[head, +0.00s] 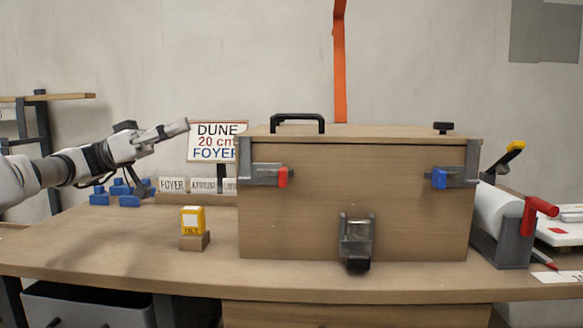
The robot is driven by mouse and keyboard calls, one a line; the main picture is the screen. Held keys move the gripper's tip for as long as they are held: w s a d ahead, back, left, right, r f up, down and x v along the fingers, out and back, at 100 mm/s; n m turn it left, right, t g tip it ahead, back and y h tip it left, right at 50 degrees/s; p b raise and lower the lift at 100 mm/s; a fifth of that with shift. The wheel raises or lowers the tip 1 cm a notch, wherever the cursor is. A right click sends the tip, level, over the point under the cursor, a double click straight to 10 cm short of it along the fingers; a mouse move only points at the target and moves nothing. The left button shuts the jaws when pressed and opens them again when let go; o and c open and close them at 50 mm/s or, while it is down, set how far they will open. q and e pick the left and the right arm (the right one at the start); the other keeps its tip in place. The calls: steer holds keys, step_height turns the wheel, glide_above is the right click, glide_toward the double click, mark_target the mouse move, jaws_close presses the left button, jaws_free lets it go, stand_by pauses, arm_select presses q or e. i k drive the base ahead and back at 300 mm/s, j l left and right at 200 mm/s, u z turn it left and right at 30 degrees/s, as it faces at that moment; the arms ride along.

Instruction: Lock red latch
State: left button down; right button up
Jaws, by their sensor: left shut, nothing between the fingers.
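A wooden box (330,190) with a black lid handle (297,120) stands on the workbench. The red latch (282,177) is on a grey bracket at the box's front left. A blue latch (439,179) is on a similar bracket at the front right. A metal clasp with a black tip (357,240) is at the lower middle of the front. My left gripper (182,127) is shut and empty, left of the box and above the bench, apart from the red latch. Whether the latches are locked I cannot tell. My right gripper is not in view.
A sign (215,141) reading DUNE 20 cm FOYER stands behind small labelled cards. A yellow item on a wooden block (194,240) sits left of the box. A paper roll holder (505,225) with a red handle stands right. The bench front is clear.

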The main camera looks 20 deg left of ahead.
mark_target(282, 174)
steer(key=k, duration=1)
